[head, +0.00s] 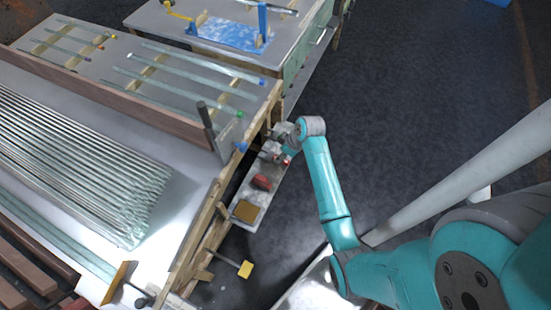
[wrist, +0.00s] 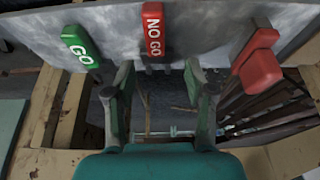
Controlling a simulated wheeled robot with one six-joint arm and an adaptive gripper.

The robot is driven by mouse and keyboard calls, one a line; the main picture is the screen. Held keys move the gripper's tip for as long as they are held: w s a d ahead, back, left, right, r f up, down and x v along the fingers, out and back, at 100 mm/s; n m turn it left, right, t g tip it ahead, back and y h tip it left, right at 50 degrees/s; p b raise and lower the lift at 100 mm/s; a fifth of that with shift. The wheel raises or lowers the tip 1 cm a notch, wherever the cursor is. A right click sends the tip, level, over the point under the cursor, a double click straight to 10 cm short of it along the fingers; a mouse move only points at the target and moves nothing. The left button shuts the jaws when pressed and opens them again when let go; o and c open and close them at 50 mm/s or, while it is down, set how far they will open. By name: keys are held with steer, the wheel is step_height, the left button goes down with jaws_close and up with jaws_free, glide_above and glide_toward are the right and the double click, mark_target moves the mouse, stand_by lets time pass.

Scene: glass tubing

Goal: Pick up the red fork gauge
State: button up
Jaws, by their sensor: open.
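A red gauge handle marked NO GO (wrist: 153,30) lies on a grey metal surface at the top middle of the wrist view, with short prongs at its lower end. A green handle marked GO (wrist: 80,48) lies to its left, and another red piece (wrist: 257,62) to its right. My gripper (wrist: 158,70) is open and empty. Its fingertips are apart, one to each side below the NO GO handle; contact cannot be made out. In the head view my gripper (head: 272,150) is over the narrow shelf, partly hidden by my arm.
The narrow grey shelf (head: 250,192) runs beside the wooden bench frame, carrying a red object (head: 262,182) and a brownish-yellow block (head: 245,211). Glass tubes (head: 75,165) cover the bench at left. The dark floor right of the shelf is largely clear.

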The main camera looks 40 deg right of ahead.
mark_target(274, 158)
steer(key=shift+d+x, duration=0.2)
steer(key=shift+x, duration=1.15)
steer(key=shift+d+x, duration=0.15)
steer(key=shift+x, duration=1.2)
jaws_close()
